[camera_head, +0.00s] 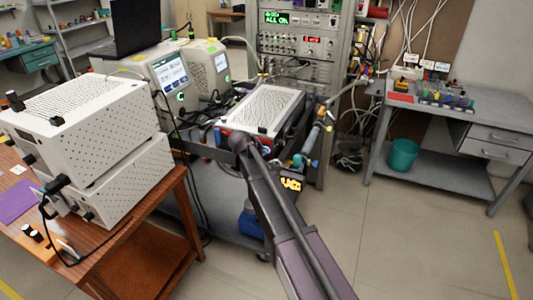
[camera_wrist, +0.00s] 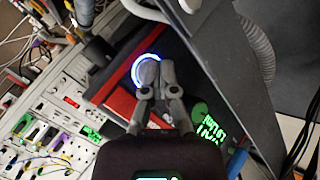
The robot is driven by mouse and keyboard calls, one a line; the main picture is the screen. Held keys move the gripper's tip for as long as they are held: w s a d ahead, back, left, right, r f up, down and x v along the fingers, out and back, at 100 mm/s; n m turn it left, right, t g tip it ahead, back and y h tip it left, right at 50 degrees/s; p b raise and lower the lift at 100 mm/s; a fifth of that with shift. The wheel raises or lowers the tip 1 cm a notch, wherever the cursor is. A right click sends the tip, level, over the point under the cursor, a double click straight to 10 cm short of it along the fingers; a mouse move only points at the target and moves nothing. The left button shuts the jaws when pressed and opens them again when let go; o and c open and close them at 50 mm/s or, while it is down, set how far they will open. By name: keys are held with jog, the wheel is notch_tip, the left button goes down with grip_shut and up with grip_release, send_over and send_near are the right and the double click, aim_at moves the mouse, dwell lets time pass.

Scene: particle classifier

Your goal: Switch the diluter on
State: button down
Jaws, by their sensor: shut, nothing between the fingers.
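In the wrist view, my gripper (camera_wrist: 158,92) is shut and empty. Its fingertips are at the lower edge of a round button (camera_wrist: 146,68) with a glowing blue-white ring, and cover part of it. I cannot tell whether they touch it. The button is by a red panel (camera_wrist: 117,100), which may be the diluter's front; no label is readable. In the head view, a box with a white perforated top (camera_head: 265,108) and some red at its front stands on the cart, beyond my arm. My fingertips and the button cannot be made out there.
A rack of instruments (camera_head: 297,45) stands behind the cart. Two white perforated boxes (camera_head: 85,125) are stacked on the wooden table at left. Two units with lit screens (camera_head: 172,75) stand behind them. Cables and hoses crowd the cart; the floor at right is clear.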

jog(key=shift+s, duration=0.1)
jog(key=shift+s+a, duration=0.2)
jog(key=shift+s, duration=0.35)
jog(key=shift+s+a, duration=0.2)
jog(key=shift+s, duration=0.35)
jog(key=shift+s+a, duration=0.3)
jog(key=shift+s, duration=0.5)
jog(key=shift+s+a, duration=0.25)
jog(key=shift+s, duration=0.5)
jog(key=shift+s+a, duration=0.3)
jog(key=shift+s, duration=0.5)
jog(key=s+d+r+m+g+y+p, duration=0.1)
jog(key=s+d+m+g+y+p, duration=0.1)
jog(key=s+d, duration=1)
jog(key=s+d+r+m+g+y+p, duration=0.2)
jog(key=s+d+m+g+p, duration=0.2)
jog(key=s+d, duration=0.8)
jog(key=g+p, duration=0.1)
jog(key=p, duration=0.1)
jog(key=shift+d+g+y+p, duration=0.3)
jog(key=shift+d+y, duration=0.1)
